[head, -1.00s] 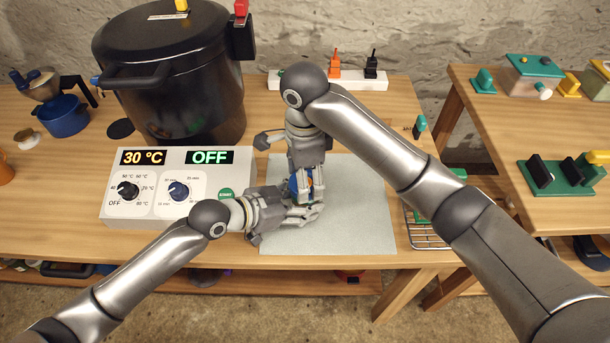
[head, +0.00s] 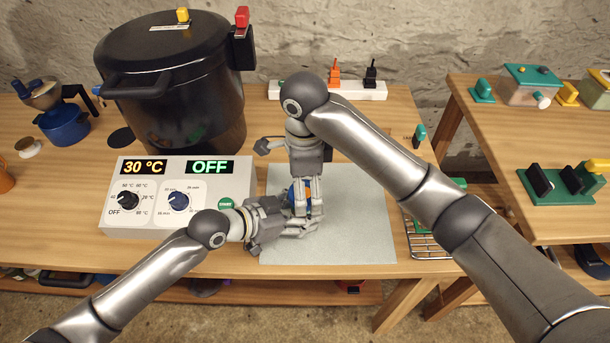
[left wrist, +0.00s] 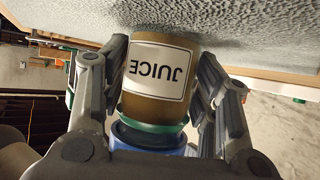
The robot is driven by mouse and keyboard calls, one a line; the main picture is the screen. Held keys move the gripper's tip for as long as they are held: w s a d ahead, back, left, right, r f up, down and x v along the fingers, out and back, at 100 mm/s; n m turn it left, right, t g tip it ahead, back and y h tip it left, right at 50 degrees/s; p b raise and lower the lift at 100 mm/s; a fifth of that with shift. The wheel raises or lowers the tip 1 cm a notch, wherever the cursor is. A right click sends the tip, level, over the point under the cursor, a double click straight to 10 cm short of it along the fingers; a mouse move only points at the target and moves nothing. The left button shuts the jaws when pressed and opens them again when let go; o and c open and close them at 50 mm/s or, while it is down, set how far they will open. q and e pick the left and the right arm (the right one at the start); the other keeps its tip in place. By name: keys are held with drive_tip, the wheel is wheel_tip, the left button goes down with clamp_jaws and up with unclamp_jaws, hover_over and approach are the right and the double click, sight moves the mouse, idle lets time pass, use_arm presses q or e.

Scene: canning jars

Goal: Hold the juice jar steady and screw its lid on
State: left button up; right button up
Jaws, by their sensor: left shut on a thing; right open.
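The juice jar (left wrist: 160,75) shows upside down in the left wrist view, brown with a white label reading JUICE. My left gripper (left wrist: 163,68) is shut on it, one finger on each side; in the head view this gripper (head: 296,223) comes in from the left, low over the mat. A green band (left wrist: 150,130) circles the jar's top end, with a blue lid (left wrist: 150,146) beyond it. In the head view, slivers of the blue lid (head: 292,194) show between the fingers of my right gripper (head: 305,200), which is open around it from above. The jar body is mostly hidden there.
A grey mat (head: 360,225) lies under the grippers, its right part bare. A control box (head: 150,215) reading 30 °C and OFF stands at left, before a large black pot (head: 185,95). A wire rack (head: 430,240) is at right. A power strip (head: 350,90) lies behind.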

use_arm(q)
drive_tip(key=shift+d, duration=0.1)
use_arm(e)
wheel_tip(320, 180, up, 12)
idle(0.4)
drive_tip(key=shift+w, duration=0.1)
use_arm(q)
drive_tip(key=o, duration=1)
drive_tip(key=shift+r, duration=0.1)
drive_tip(key=shift+o, duration=0.2)
use_arm(e)
drive_tip(key=shift+f, duration=0.1)
